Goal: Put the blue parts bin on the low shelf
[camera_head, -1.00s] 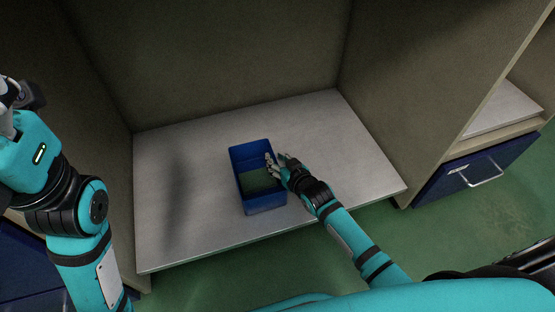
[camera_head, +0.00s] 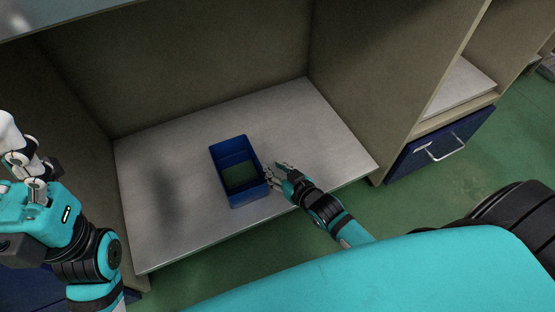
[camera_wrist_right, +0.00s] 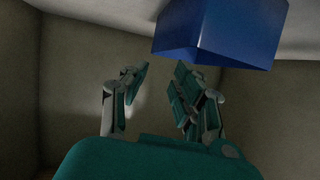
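The blue parts bin (camera_head: 238,172) stands upright on the white low shelf (camera_head: 170,232), near its middle. Its open top faces up and it looks empty, with a greenish floor. My right gripper (camera_head: 275,172) is just right of the bin, its fingers spread and apart from the bin's wall. In the right wrist view the gripper (camera_wrist_right: 148,95) is open with nothing between its fingers, and the bin (camera_wrist_right: 222,35) is at the top beyond the fingers. My left gripper (camera_head: 28,160) is raised at the left edge, away from the bin; its fingers look apart and empty.
Beige side panels (camera_head: 390,70) and a back wall enclose the shelf. A blue drawer (camera_head: 440,145) with a metal handle is at the right. Green floor (camera_head: 480,165) lies in front. The shelf is bare around the bin.

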